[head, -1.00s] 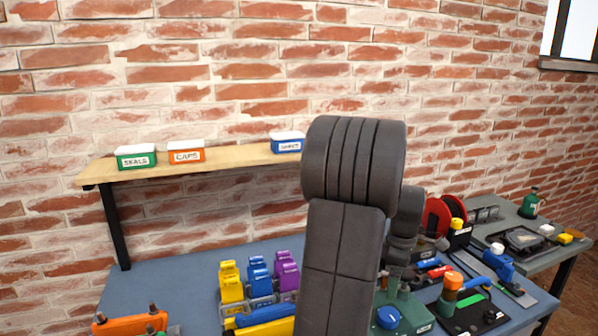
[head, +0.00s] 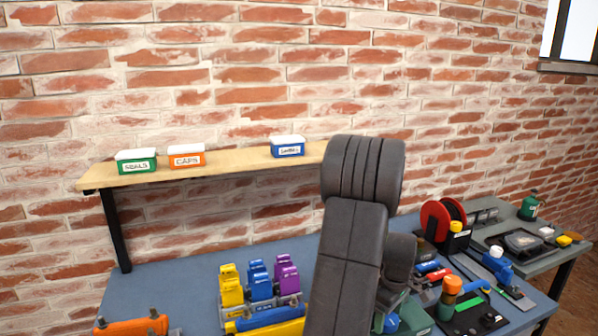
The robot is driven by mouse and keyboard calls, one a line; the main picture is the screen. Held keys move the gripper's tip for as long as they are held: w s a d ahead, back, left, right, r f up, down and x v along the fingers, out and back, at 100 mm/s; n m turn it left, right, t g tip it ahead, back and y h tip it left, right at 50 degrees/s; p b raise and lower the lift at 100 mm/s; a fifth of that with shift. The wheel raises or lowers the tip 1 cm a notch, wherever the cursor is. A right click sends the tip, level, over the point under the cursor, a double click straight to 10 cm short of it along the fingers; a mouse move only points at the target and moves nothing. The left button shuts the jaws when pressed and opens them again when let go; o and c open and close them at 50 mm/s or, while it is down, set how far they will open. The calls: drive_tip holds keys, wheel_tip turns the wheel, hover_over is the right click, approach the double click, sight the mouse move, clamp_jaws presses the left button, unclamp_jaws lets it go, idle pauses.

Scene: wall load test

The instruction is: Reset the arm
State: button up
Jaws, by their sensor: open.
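My dark grey arm rises from the bottom edge in the head view and stands in front of the bench and part of the shelf. Its end with my gripper does not show; it is out of the picture or hidden behind the arm links. Nothing held can be seen.
A wooden shelf (head: 235,166) on the brick wall carries a green SEALS box (head: 137,164), an orange CAPS box (head: 187,159) and a blue box (head: 287,149). The blue bench (head: 180,280) holds yellow, blue and purple blocks (head: 260,282), red reels (head: 437,219) and tools. Its left back area is clear.

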drive_tip(key=m+p, duration=0.1)
drive_tip(key=m, duration=0.3)
drive_tip(key=shift+r, duration=0.1)
drive_tip(key=m+p, duration=0.1)
drive_tip(key=m, duration=0.2)
drive_tip(key=shift+m+p, duration=0.35)
drive_tip(key=shift+m, duration=0.05)
drive_tip(key=m+p, duration=0.2)
drive_tip(key=m, duration=0.2)
drive_tip(key=shift+m+p, duration=0.7)
drive_tip(key=shift+m, duration=0.6)
